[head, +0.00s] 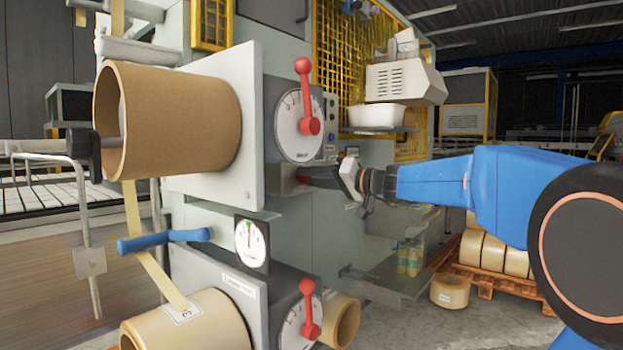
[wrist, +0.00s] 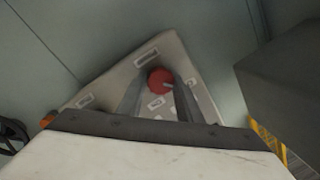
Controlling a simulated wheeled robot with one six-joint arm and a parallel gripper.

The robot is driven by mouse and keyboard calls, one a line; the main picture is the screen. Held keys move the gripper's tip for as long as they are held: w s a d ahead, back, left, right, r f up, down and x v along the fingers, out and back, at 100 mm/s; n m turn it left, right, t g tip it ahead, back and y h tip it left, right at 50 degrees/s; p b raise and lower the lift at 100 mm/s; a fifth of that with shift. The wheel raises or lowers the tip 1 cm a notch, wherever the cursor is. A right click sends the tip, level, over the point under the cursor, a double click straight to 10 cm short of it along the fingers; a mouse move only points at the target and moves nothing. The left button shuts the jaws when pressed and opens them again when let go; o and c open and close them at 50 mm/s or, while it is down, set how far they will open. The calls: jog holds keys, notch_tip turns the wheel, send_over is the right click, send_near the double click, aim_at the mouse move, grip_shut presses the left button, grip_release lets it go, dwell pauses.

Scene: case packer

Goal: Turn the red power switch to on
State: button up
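The red power switch, a round red knob (wrist: 160,80) with a pale pointer mark, sits on a light plate (wrist: 92,92) with several small labels in the wrist view. In the head view my gripper (head: 304,179) points left at the machine's side, below the upper dial, and the knob is not clearly visible there.
Red levers stand on the upper dial (head: 303,95) and lower dial (head: 308,312) near my gripper. A cardboard roll (head: 170,122) and a blue handle (head: 163,240) are at left. A metal shelf (head: 385,283) juts out below my arm. A pallet of rolls (head: 490,255) is at right.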

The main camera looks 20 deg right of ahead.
jog(key=m, duration=0.7)
jog(key=shift+f+m+t, duration=0.1)
jog(key=shift+m+t, duration=0.3)
jog(key=m, duration=0.4)
jog(key=shift+m+t, duration=0.4)
jog(key=shift+f+m, duration=0.1)
jog(key=shift+m, duration=2)
jog(key=o, duration=1)
jog(key=shift+s, duration=0.1)
jog(key=shift+o, duration=0.2)
jog(key=v, duration=1.7)
jog(key=shift+s, duration=0.3)
